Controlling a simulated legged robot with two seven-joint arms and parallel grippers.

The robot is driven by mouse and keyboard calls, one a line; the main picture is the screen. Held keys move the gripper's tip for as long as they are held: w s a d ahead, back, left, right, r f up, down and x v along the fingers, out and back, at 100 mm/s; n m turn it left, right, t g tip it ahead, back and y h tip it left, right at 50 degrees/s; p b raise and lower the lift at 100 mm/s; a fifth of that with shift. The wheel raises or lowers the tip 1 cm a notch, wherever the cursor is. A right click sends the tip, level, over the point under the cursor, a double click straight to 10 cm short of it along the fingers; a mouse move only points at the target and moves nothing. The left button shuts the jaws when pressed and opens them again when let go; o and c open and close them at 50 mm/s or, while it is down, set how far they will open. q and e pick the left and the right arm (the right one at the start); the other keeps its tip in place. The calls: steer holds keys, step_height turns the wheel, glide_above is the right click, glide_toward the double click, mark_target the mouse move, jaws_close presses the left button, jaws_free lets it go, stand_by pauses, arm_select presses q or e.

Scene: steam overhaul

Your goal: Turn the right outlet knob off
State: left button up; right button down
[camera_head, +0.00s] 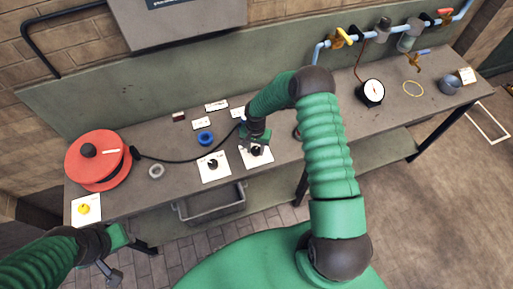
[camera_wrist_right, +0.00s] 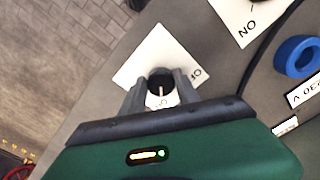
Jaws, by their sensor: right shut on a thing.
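The right outlet knob (camera_wrist_right: 160,77) is a dark round knob on a white square plate (camera_wrist_right: 138,61). In the wrist view my right gripper (camera_wrist_right: 162,84) has a finger on each side of the knob and is shut on it. A pale mark on the knob points down in that view. Lettering on the plate is partly hidden by the fingers. In the head view the right gripper (camera_head: 256,148) is over the right-hand plate and covers part of it. My left gripper (camera_head: 112,268) is at the lower left, away from the knobs; its jaw opening is unclear.
A second black knob (camera_head: 212,163) on a white plate lies just left. A blue ring (camera_head: 205,138), a black cable and a red reel (camera_head: 97,160) are on the bench. A gauge (camera_head: 371,92) stands to the right. A grey bin (camera_head: 212,206) is below the front edge.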

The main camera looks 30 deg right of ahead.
steer(key=shift+w+r+n, duration=0.1)
steer(key=shift+w+n, duration=0.15)
steer(key=shift+n, duration=0.05)
steer(key=n, duration=0.1)
steer(key=n+b, duration=0.1)
steer(key=shift+d+n+b, duration=0.3)
steer(key=n+b, duration=0.1)
steer(key=n, duration=0.2)
steer(key=shift+w+n, duration=0.1)
steer(key=shift+n, duration=0.2)
steer(key=n+b, duration=0.1)
steer(key=n, duration=0.4)
steer(key=shift+r+n, duration=0.1)
steer(key=shift+n, duration=0.2)
arm_select(q)
steer(key=x, duration=0.2)
steer(key=s+x, duration=0.1)
steer(key=x, duration=0.1)
steer(key=shift+w+a, duration=0.1)
steer(key=shift+a, duration=0.05)
arm_select(e)
steer(key=n, duration=0.5)
steer(key=shift+n, duration=0.4)
